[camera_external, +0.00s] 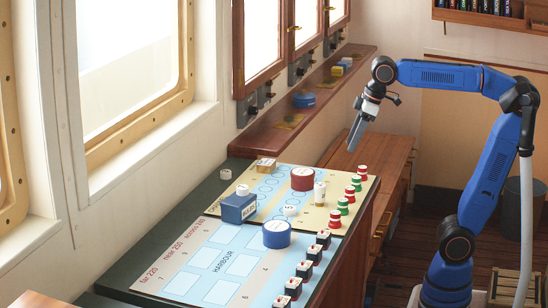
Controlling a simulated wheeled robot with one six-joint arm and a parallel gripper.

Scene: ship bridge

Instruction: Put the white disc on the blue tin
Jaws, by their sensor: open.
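A round blue tin (277,239) with a pale top stands on the light blue HARBOUR mat (207,253). I cannot tell which is the white disc of the task. My gripper (355,136) points down above and behind the right side of the table, apart from all these pieces. It is open and empty; the gap between its fingers is hard to see.
A blue box (237,210), a red tin (303,180) and a pale cylinder (319,194) stand on the table. Red and green pieces (350,195) and dark blocks (314,254) line its right edge.

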